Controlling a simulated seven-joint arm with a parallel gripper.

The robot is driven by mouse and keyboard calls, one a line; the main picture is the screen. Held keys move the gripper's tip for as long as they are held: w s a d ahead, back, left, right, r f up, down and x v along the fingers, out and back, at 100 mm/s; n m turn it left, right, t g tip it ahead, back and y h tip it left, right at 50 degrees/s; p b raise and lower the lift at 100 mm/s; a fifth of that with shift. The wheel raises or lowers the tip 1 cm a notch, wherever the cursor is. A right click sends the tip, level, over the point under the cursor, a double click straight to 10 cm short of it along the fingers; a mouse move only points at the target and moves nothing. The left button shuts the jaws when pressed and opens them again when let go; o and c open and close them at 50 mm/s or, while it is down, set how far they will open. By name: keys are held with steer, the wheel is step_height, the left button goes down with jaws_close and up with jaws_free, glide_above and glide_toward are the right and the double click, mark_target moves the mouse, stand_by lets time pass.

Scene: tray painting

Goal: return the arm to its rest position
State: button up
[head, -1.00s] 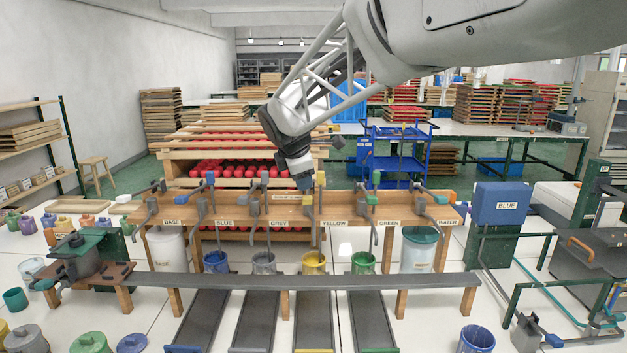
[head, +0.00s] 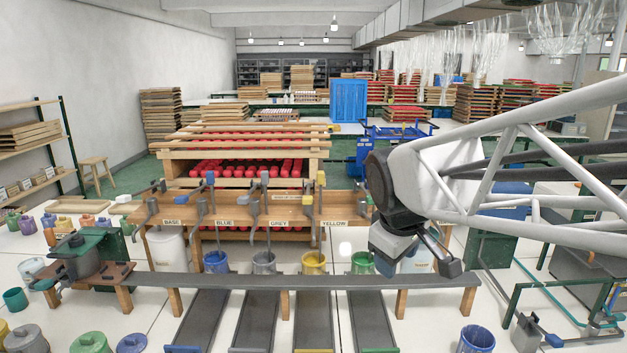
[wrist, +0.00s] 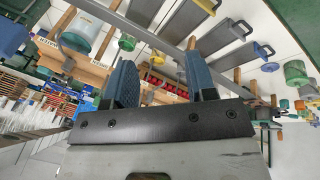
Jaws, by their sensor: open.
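My gripper (head: 416,262) hangs at the right of the head view, in front of the right end of the wooden paint rack (head: 290,207). It hides the rack's right-hand labels and part of the white bucket (head: 418,262) behind it. In the wrist view my gripper (wrist: 160,80) shows two blue-grey fingers spread apart with nothing between them. The wrist view is tilted, with the rack and the grey chutes (wrist: 184,32) beyond the fingers.
Buckets of blue (head: 216,262), grey (head: 264,262), yellow (head: 314,262) and green (head: 362,262) stand under the rack. A long grey rail (head: 230,282) runs in front. A blue bucket (head: 476,338) stands on the floor at right. Green-framed equipment stands further right.

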steer(key=s+d+f+m, duration=0.2)
steer(key=s+f+m, duration=0.2)
steer(key=s, duration=0.4)
steer(key=s+d+f+m+g+y, duration=0.1)
steer(key=s+f+m, duration=0.3)
steer(key=s, duration=0.4)
steer(key=shift+s+d, duration=0.35)
steer(key=shift+d, duration=0.25)
stand_by(1.0)
